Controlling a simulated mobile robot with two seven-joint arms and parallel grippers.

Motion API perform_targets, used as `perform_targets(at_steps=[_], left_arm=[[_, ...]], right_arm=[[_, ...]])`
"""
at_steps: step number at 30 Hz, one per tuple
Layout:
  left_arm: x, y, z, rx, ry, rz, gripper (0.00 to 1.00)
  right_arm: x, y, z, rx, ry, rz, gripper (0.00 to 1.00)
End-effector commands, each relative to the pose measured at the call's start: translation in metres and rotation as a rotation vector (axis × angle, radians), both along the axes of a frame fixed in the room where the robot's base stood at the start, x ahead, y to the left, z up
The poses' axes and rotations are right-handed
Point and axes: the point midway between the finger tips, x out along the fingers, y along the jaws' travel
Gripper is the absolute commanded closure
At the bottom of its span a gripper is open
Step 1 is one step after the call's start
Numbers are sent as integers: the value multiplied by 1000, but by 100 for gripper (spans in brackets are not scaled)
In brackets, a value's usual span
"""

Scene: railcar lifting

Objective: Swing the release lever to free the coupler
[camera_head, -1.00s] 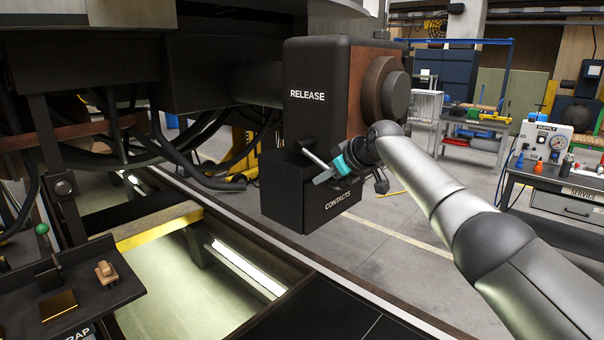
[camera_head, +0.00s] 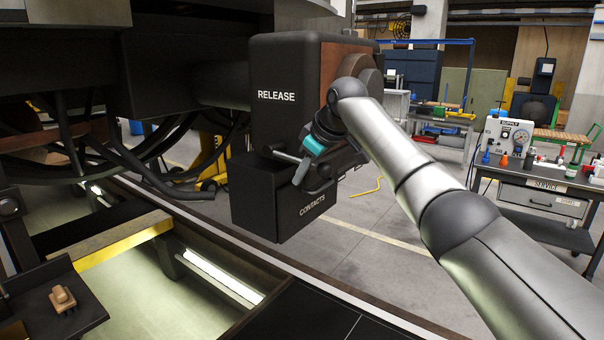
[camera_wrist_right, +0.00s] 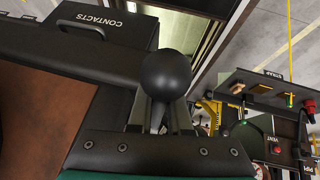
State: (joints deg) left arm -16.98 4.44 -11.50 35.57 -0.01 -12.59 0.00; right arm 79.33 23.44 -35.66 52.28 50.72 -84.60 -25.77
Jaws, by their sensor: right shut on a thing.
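The coupler head (camera_head: 290,60) is a dark block marked RELEASE, with a brown face on its right side. A black box marked CONTACTS (camera_head: 262,205) hangs below it. The release lever (camera_head: 285,156) shows as a short pale rod at the coupler's lower front. My right gripper (camera_head: 299,174), with a teal band, is at the lever's end and shut on it, fingers pointing downward. In the right wrist view a round black knob (camera_wrist_right: 166,76) sits between the fingers and hides the grip. My left gripper is not in view.
A yellow-edged pit (camera_head: 125,240) lies at lower left. A dark panel with a tan handle (camera_head: 62,298) is at the left edge. A service cart (camera_head: 540,195) with a gauge box stands at right. Open floor lies between coupler and cart.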

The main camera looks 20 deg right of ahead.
Motion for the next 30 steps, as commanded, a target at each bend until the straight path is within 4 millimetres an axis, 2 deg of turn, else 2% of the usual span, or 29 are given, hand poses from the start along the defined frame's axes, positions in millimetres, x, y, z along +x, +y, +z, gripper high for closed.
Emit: perform_targets(at_steps=[5,6,14,23,26,30], left_arm=[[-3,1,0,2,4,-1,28],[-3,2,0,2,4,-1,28],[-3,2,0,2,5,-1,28],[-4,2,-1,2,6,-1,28],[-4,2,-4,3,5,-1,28],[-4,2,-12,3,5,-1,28]], right_arm=[[0,-1,2,-1,-3,-1,100],[0,-1,2,0,-4,-1,81],[0,0,1,0,-4,-1,53],[-1,-1,3,1,-3,0,53],[-5,-2,10,2,-6,1,53],[-19,-7,30,1,-9,1,53]])
